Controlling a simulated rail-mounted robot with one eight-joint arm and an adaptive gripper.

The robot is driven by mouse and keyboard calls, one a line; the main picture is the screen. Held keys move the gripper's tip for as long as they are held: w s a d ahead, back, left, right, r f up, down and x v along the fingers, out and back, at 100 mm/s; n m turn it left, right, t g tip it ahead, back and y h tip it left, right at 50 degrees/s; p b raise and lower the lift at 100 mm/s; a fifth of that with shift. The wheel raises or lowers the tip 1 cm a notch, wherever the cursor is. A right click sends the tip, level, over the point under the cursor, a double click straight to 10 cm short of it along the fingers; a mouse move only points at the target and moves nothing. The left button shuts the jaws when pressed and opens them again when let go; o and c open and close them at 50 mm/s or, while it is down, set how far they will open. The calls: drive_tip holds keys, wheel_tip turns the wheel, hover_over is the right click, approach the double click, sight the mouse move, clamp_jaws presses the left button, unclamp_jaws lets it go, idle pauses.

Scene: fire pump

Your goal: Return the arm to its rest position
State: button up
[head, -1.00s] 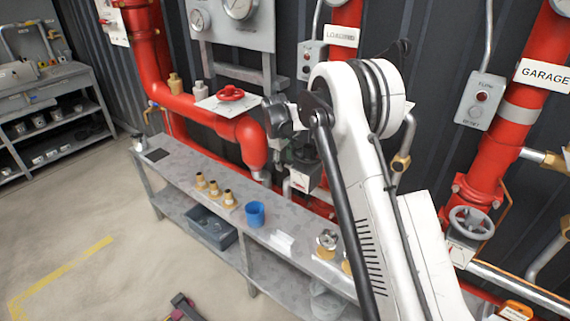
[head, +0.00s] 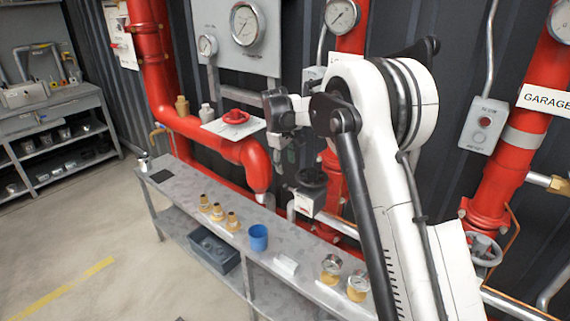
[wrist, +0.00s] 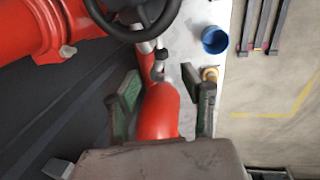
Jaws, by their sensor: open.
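My white arm (head: 410,190) rises on the right of the head view and bends over at a large joint (head: 400,95). Its far end reaches left, in front of the red piping. My gripper is mostly hidden behind the arm's end in the head view. In the wrist view my gripper (wrist: 165,98) shows two green-and-dark fingers, spread apart with nothing held. A red pipe end (wrist: 160,112) shows beyond the gap between them.
A grey bench (head: 185,190) below carries a blue cup (head: 258,238), several brass fittings (head: 218,212) and gauges (head: 331,268). A dark handwheel (wrist: 135,15) shows near the fingers. Open floor lies left.

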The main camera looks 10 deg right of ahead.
drive_tip(key=s+d+r+m+t+y, duration=0.1)
drive_tip(key=s+d+r+m, duration=0.1)
drive_tip(key=s+r, duration=0.75)
drive_tip(key=s+d+r+m+t, duration=0.2)
drive_tip(key=s+r, duration=0.5)
drive_tip(key=s, duration=0.6)
drive_tip(key=s+d+f+m+t, duration=0.1)
drive_tip(key=s+f+m, duration=0.1)
drive_tip(key=s, duration=1.1)
drive_tip(key=s+d+f+m+t, duration=0.1)
drive_tip(key=s+f, duration=0.3)
drive_tip(key=s, duration=0.9)
drive_tip(key=shift+s+f+m+t+y, duration=0.2)
drive_tip(key=shift+m+t+y, duration=0.15)
drive_tip(key=shift+m, duration=0.45)
